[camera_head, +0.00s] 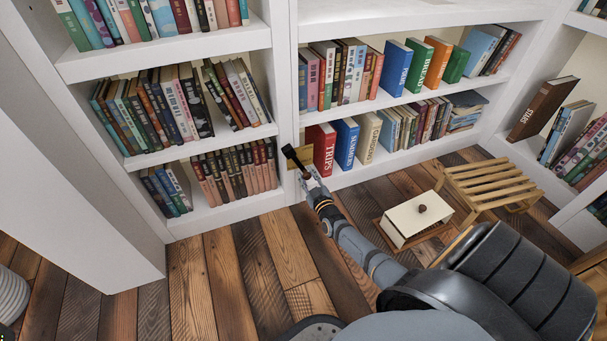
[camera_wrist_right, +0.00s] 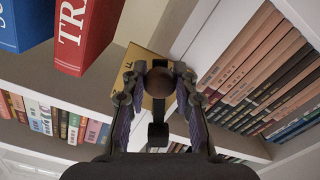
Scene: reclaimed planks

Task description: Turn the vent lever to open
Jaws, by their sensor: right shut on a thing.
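The vent lever (camera_head: 291,155) is a dark bar in front of a brass-coloured plate (camera_head: 303,158) on the white upright between two shelf bays. My right gripper (camera_head: 302,176) reaches up to the plate, at the lever. In the right wrist view the fingers of my right gripper (camera_wrist_right: 160,80) are closed around a brown round knob (camera_wrist_right: 158,84). A black bar of the lever (camera_wrist_right: 158,132) shows just below the knob, and the brass plate (camera_wrist_right: 138,60) is behind them. The fingers hide part of the plate. My left gripper is not in view.
Books stand close by on the right, including a red one (camera_head: 322,150) and a blue one (camera_head: 346,143). A slatted wooden stool (camera_head: 490,182) and a cream box with a dark knob (camera_head: 408,222) stand on the plank floor (camera_head: 230,265). The floor left of my arm is clear.

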